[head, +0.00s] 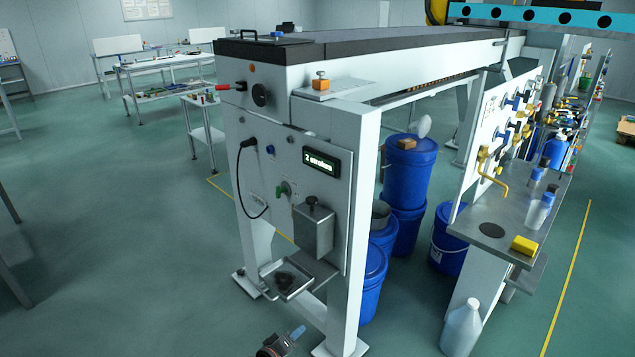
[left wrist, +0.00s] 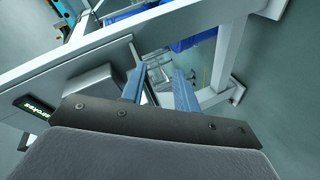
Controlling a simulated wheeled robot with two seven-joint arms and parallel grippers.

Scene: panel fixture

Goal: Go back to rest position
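My left gripper (head: 295,333) shows at the bottom edge of the head view, low in front of the panel fixture, with a blue finger pointing up and right. In the left wrist view the left gripper (left wrist: 160,75) has its two blue fingers apart with nothing between them. It appears clear of the fixture. The white panel fixture (head: 318,170) stands upright in the middle of the head view, with a lit display (head: 320,161), a green knob (head: 283,188), a grey metal box (head: 313,230) and a small tray (head: 292,283). My right gripper is not in view.
Blue drums (head: 408,178) stand under the frame. The floor at left is mostly open.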

